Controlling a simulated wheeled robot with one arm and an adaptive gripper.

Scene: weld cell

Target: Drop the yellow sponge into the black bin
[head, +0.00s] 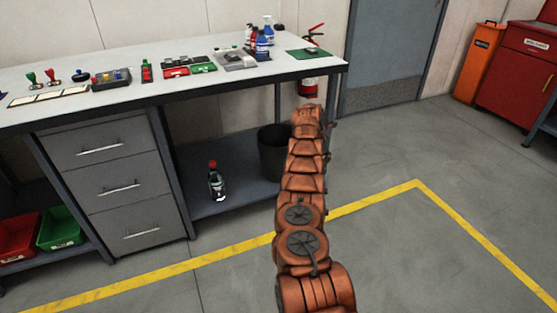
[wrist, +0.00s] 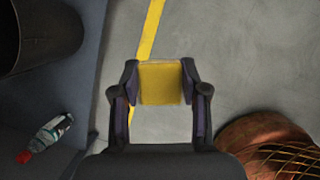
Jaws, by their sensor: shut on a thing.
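My gripper (wrist: 161,84) is shut on the yellow sponge (wrist: 161,83), which sits between its two fingers in the wrist view. Grey floor with a yellow line shows beneath it. The black bin (head: 272,155) stands on the lower shelf of the workbench in the head view, partly hidden behind my arm. The bin also shows in the wrist view (wrist: 45,35) at the upper left, apart from the sponge and cut by the picture edge. In the head view my gripper and the sponge cannot be made out at the end of my arm.
The bench top (head: 130,92) above holds tools, stamps and spray bottles. A drawer unit (head: 115,185) is at left. Open floor (head: 400,255) lies to the right.

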